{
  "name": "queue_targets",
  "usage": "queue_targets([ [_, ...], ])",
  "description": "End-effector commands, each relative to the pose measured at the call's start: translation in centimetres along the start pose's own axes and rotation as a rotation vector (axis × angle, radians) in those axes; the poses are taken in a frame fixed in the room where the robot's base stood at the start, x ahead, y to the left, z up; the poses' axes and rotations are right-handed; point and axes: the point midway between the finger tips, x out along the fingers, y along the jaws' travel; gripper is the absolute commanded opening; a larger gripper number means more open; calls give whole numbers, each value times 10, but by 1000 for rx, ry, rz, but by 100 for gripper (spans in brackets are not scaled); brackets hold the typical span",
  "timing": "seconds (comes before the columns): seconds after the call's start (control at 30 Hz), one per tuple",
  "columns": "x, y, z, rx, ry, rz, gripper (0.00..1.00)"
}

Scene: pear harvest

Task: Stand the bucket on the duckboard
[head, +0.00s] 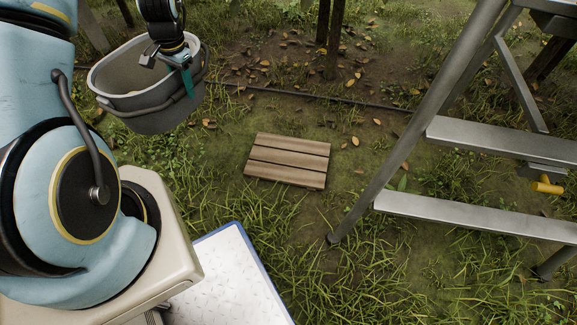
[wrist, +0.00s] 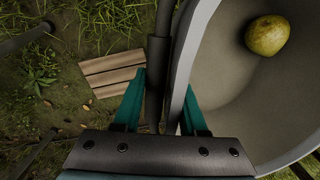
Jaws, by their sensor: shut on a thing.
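The grey bucket (head: 150,112) hangs from my gripper (head: 170,58) at the upper left of the head view, up in the air. Its rim and wall also show at the right of the wrist view (wrist: 181,75). The teal fingers of my gripper (wrist: 160,115) are shut on the bucket's rim, one inside and one outside. A yellow-green pear (wrist: 267,36) lies inside the bucket. The wooden duckboard (head: 287,160), made of brown slats, lies bare on the ground, to the right of and below the bucket in the head view. It shows left of my fingers in the wrist view (wrist: 110,72).
A metal ladder (head: 395,130) with broad steps stands to the right of the duckboard. A thin dark hose (head: 310,97) runs along the ground behind it. Dark posts (head: 335,40) stand at the back. Grass and fallen leaves surround the board.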

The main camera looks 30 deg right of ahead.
Motion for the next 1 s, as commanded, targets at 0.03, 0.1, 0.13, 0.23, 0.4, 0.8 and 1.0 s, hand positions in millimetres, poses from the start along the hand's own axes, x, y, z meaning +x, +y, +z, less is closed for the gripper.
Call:
queue_targets([
  [0.03, 23, 9, -8, 47, 7, -2, 0],
  [0.1, 40, 19, -18, 115, 13, -2, 0],
  [0.13, 47, 24, -22, 144, 15, -3, 0],
  [0.23, 71, 39, -34, 242, 23, -3, 0],
  [0.4, 111, 67, -54, 405, 37, -4, 0],
  [0.8, 204, 139, -96, 791, 74, -11, 0],
  [1.0, 250, 177, -113, 982, 94, -15, 0],
])
